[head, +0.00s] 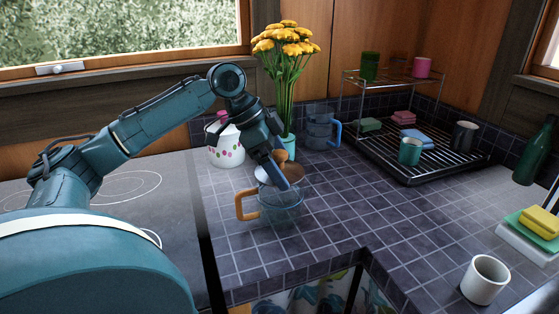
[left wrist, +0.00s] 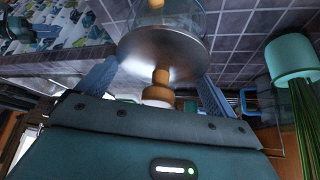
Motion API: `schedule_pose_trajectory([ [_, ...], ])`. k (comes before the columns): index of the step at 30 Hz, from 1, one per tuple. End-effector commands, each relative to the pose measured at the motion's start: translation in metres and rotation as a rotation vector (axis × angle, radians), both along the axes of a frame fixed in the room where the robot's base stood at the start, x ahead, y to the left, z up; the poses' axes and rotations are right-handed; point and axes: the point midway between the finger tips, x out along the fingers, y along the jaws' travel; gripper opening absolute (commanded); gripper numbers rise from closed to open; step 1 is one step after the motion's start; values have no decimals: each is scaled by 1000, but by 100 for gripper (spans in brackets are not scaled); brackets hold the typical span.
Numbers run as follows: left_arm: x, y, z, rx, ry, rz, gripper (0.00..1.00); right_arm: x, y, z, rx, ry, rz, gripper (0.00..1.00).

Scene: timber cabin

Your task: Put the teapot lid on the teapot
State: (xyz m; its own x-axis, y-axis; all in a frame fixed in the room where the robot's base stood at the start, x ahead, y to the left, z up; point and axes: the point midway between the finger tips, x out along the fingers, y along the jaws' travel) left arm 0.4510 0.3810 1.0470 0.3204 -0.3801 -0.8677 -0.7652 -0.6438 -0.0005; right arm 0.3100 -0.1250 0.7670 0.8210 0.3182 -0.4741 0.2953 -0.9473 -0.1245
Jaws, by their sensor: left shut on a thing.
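The glass teapot (head: 284,209), with a wooden handle (head: 246,204) on its left, stands upright on the tiled counter. The teapot lid (head: 266,172) is a metal disc with a wooden knob (head: 281,155). My left gripper (head: 277,172) is shut on the lid, with the lid at the teapot's top. In the left wrist view, the lid (left wrist: 170,47) lies between my two fingers (left wrist: 158,72), and the teapot's glass (left wrist: 183,18) shows behind it. I cannot tell whether the lid touches the teapot's rim. My right gripper is not in view.
A spotted white pot (head: 226,150), a turquoise vase (head: 288,145) of yellow flowers and a blue glass jug (head: 320,130) stand behind. A dish rack (head: 425,165) is at the back right. A white mug (head: 485,279) stands front right. The counter right of the teapot is clear.

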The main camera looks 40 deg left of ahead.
Motion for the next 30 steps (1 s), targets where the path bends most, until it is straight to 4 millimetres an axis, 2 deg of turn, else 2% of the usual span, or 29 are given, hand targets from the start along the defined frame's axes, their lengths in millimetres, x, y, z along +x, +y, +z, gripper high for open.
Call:
schedule_pose_trajectory([
  [29,0,0,-13,0,-1,0,66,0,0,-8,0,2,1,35],
  [30,0,0,-13,0,-1,0,94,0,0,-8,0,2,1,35],
])
